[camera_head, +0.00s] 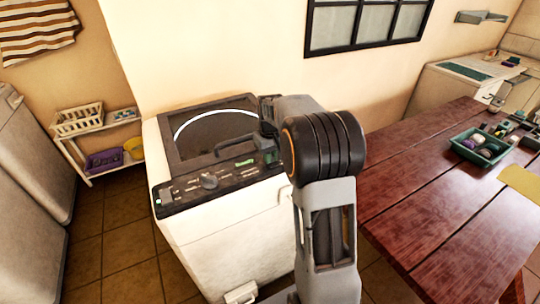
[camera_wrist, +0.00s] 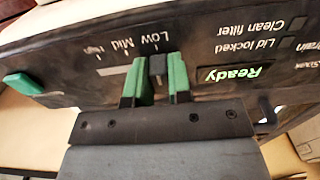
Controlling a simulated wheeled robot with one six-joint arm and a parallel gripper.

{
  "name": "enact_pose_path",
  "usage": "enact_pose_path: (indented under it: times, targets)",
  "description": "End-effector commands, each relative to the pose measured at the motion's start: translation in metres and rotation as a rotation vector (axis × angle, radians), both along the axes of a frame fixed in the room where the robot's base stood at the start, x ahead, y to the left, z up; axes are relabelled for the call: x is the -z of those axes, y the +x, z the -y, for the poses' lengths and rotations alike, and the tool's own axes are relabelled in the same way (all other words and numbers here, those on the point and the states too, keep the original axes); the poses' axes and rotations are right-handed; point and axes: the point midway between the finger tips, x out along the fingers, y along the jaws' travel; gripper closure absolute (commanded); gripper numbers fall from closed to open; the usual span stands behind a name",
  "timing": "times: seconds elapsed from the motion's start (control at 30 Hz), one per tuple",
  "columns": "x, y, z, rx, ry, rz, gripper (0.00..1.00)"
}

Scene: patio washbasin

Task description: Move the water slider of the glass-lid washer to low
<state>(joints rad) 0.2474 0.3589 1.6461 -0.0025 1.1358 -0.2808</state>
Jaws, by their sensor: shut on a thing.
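The glass-lid washer (camera_head: 225,235) stands against the wall in the head view, its round-windowed lid down. Its dark control panel (camera_head: 190,190) runs along the near top edge. In the wrist view the panel appears upside down, with a pale slider slot beside the labels Low, Mid and a partly legible third one. The dark water slider knob (camera_wrist: 157,66) sits at the Low end of the slot. My gripper (camera_wrist: 160,82) has its green fingertips on both sides of the knob and is shut on it. The arm hides part of the washer's right side in the head view.
A lit Ready display (camera_wrist: 235,73) is right of the fingers and a green button (camera_wrist: 22,83) is at the far left. A red wooden table (camera_head: 440,200) stands close on the right, bearing a green tray (camera_head: 465,152). A shelf (camera_head: 100,140) with baskets is at the left.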

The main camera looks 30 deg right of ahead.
Motion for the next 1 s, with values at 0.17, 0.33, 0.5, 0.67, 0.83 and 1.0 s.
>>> enact_pose_path:
  times: [0.17, 0.33, 0.5, 0.67, 0.83, 1.0]
  targets:
    - [0.0, 0.001, -0.004, -0.001, 0.005, 0.001, 0.67]
    - [0.0, 0.0, -0.001, 0.002, 0.004, 0.001, 0.55]
    - [0.0, 0.0, -0.001, 0.003, 0.003, 0.0, 0.55]
    - [-0.01, 0.001, -0.001, 0.002, 0.002, 0.003, 0.55]
    - [-0.041, 0.001, -0.001, 0.001, 0.002, 0.005, 0.55]
    - [-0.077, 0.001, -0.001, 0.001, 0.002, 0.004, 0.55]
